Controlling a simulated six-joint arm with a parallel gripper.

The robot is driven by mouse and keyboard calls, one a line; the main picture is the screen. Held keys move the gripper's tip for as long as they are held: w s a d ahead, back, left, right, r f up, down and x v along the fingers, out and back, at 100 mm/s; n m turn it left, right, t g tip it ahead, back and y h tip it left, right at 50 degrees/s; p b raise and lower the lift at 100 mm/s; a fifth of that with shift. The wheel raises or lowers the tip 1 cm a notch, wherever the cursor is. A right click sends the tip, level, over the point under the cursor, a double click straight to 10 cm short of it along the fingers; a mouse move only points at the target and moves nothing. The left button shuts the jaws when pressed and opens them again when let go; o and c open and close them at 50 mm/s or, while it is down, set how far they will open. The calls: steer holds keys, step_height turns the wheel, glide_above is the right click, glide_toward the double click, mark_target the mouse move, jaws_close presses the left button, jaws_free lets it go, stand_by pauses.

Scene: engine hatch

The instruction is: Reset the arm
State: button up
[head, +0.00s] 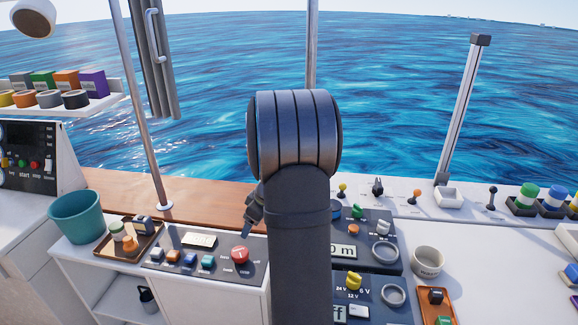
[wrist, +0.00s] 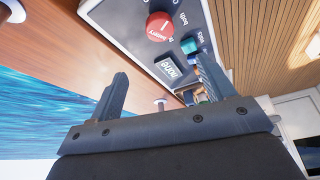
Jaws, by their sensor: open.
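My arm stands upright in the middle of the head view and hides part of the panels behind it. My gripper (head: 250,222) shows at the arm's left side, small and partly hidden, near the red button (head: 240,255). In the wrist view my gripper (wrist: 163,70) has its two fingers wide apart with nothing between them. Beyond the fingers are the dark panel, the red button (wrist: 159,26), a grey display (wrist: 168,67) and a teal button (wrist: 189,46). The fingers look apart from the panel, though the exact gap is hard to tell.
A teal bucket (head: 76,217) and a brown tray (head: 104,245) with small items stand at left. Dark panels with knobs (head: 365,255), a white cup (head: 428,262) and an orange tray (head: 437,300) are at right. A slanted metal pole (head: 142,105) rises at left. The right counter has bare room.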

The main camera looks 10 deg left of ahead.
mark_target(240, 252)
steer(key=x, duration=1.6)
steer(key=shift+a+f, duration=0.2)
steer(key=shift+r, duration=0.1)
steer(key=v, duration=1.7)
steer(key=x, duration=1.7)
steer(key=shift+f, duration=0.2)
steer(key=shift+r+m+t, duration=0.15)
steer(key=shift+m+t, duration=0.15)
steer(key=shift+m, duration=0.4)
steer(key=shift+s+a+m+t+h, duration=0.1)
steer(key=shift+m+t+h, duration=0.15)
steer(key=shift+m, duration=0.75)
steer(key=shift+s+m+t+h, duration=0.15)
steer(key=shift+m+t, duration=0.2)
steer(key=shift+m, duration=0.65)
steer(key=shift+w+m+h, duration=0.1)
steer(key=shift+m+h, duration=0.2)
steer(key=shift+m, duration=0.6)
steer(key=shift+a+m+t+h, duration=0.1)
steer(key=shift+m+t+h, duration=0.55)
steer(key=shift+m, duration=1.25)
